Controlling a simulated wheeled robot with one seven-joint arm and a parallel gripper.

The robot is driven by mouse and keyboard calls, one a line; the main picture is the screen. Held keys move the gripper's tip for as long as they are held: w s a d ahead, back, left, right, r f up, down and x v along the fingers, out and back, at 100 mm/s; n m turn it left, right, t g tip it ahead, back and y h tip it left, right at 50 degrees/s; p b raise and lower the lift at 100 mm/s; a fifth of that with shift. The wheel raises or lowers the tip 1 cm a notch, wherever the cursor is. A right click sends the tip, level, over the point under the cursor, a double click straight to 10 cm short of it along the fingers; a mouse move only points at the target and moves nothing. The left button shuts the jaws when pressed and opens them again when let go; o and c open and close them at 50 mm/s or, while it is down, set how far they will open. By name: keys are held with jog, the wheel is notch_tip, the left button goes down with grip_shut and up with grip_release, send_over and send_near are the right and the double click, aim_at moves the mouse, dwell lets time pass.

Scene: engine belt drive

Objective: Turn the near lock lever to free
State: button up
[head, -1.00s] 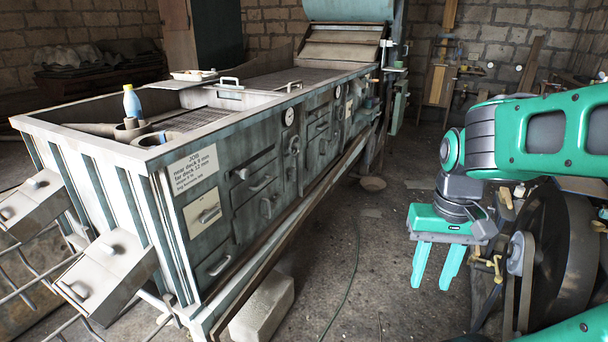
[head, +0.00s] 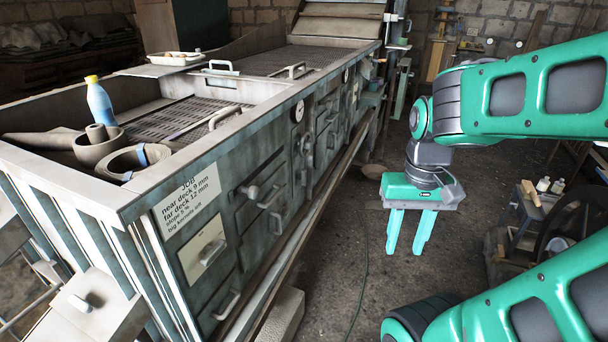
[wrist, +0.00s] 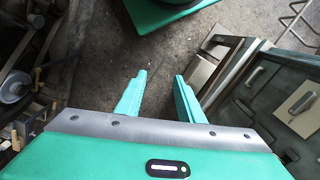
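The long grey-green machine (head: 140,205) stands on the left, its panelled side facing me. That side carries a pale knobbed lever (head: 250,192), a crank-like handle (head: 272,222) and a small wheel-like fitting (head: 307,143). I cannot tell which of these is the near lock lever. My gripper (head: 408,245) hangs fingers down over the floor, to the right of the machine and apart from it. It is open and empty. In the wrist view its two fingers (wrist: 160,80) are spread over bare floor, with the machine's side (wrist: 275,100) at the right.
A job card (head: 186,205) is fixed to the machine's near end. On its top are a blue bottle (head: 99,101), a coiled belt (head: 138,162) and loop handles (head: 222,118). A pale block (head: 281,316) lies at its foot. Clear floor (head: 345,260) separates it from my gripper; clutter stands right.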

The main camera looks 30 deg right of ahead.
jog(key=shift+w+a, duration=0.1)
jog(key=shift+w, duration=0.1)
jog(key=w+d+f+n+t, duration=0.1)
jog(key=w+n, duration=0.2)
jog(key=w, duration=0.6)
jog(key=w+d+f+n, duration=0.1)
jog(key=w+d+n, duration=0.1)
jog(key=w, duration=0.6)
jog(key=n+t+y, duration=0.9)
jog(key=t+y, duration=0.2)
jog(key=t, duration=0.2)
send_near(302, 177)
jog(key=d+x, duration=0.1)
jog(key=x, duration=0.7)
jog(key=shift+w+r, duration=0.2)
jog(key=shift+w, duration=0.15)
